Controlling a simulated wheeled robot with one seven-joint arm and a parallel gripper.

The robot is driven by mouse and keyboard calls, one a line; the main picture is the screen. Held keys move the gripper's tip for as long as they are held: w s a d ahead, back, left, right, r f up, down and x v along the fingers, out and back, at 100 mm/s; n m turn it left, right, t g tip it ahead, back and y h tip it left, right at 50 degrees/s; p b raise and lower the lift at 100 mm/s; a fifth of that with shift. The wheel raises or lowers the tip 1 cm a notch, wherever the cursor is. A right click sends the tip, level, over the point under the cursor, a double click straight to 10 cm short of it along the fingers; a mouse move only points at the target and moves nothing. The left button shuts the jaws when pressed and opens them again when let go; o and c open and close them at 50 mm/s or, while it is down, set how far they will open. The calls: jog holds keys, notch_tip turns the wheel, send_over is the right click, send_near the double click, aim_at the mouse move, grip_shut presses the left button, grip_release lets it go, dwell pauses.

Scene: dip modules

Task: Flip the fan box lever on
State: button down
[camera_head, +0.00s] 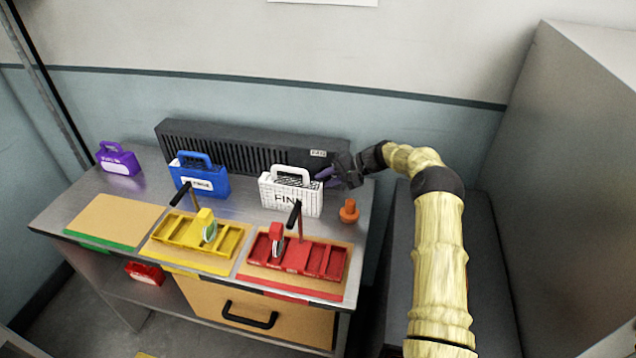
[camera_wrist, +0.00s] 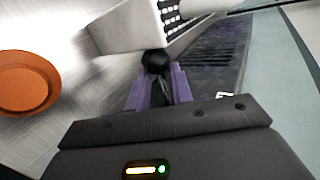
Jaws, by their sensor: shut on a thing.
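The white box (camera_head: 290,196) with a grid pattern and a lifted handle stands on the metal workbench, right of centre. Its label looks like "FIN" or "FAN"; I cannot read it surely. My gripper (camera_head: 328,176) is at the box's right side. In the wrist view, the purple fingers of my gripper (camera_wrist: 158,80) are shut on a black round lever knob (camera_wrist: 155,61) beside the white box (camera_wrist: 125,30). The rest of the lever is mostly hidden, and I cannot tell its position.
An orange knob-shaped piece (camera_head: 348,211) stands close to the right of the box. A blue box (camera_head: 199,180) and a purple box (camera_head: 117,160) stand to the left. A dark slatted unit (camera_head: 245,146) is behind. Yellow (camera_head: 185,235) and red (camera_head: 310,258) trays lie in front.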

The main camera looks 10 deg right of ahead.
jog(key=shift+s+a+r, duration=0.1)
jog(key=shift+a+r, duration=0.05)
jog(key=shift+a, duration=0.1)
dwell(0.3)
jog(key=c, duration=1.5)
grip_release()
jog(key=shift+o, duration=0.2)
jog(key=shift+s+r, duration=0.1)
jog(key=shift+s, duration=0.05)
jog(key=b+v, duration=0.3)
jog(key=v, duration=1.4)
jog(key=shift+w+d, duration=0.2)
jog(key=shift+d, duration=0.15)
